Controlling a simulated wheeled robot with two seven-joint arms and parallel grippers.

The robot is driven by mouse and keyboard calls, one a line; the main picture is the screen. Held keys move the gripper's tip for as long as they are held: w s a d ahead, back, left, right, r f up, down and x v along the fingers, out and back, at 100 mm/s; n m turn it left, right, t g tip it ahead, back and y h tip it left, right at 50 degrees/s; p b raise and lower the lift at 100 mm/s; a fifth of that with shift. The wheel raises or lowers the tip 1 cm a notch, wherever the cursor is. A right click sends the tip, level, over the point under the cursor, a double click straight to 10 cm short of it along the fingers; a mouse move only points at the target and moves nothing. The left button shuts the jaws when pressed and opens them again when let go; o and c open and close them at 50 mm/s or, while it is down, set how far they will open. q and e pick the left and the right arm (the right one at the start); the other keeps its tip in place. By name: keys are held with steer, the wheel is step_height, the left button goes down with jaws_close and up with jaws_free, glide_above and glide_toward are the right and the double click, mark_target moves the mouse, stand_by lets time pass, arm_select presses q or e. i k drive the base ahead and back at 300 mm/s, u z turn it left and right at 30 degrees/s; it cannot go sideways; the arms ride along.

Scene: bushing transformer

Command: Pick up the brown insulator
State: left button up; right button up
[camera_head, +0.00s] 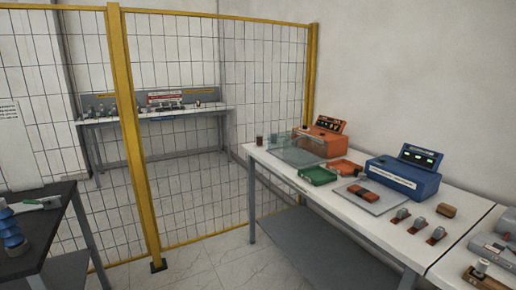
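Nothing in the head view can be clearly made out as a brown insulator. A blue ribbed insulator (10,232) stands upright on the dark table at the far left, cut by the picture edge. A small dark brown cylinder (259,141) stands at the back left corner of the white table; it is too small to identify. Neither my left nor my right gripper is in view.
A white table (405,237) at right holds an orange device (319,141), a blue device (403,178), a green tray (318,175) and several small parts. A dark table (40,240) is at left. A yellow-framed mesh fence (137,140) stands behind; tiled floor (205,270) between the tables is clear.

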mark_target(259, 138)
steer(key=u, duration=0.8)
steer(key=i, duration=2.5)
steer(key=z, duration=1.4)
steer(key=i, duration=0.6)
steer(key=z, duration=0.75)
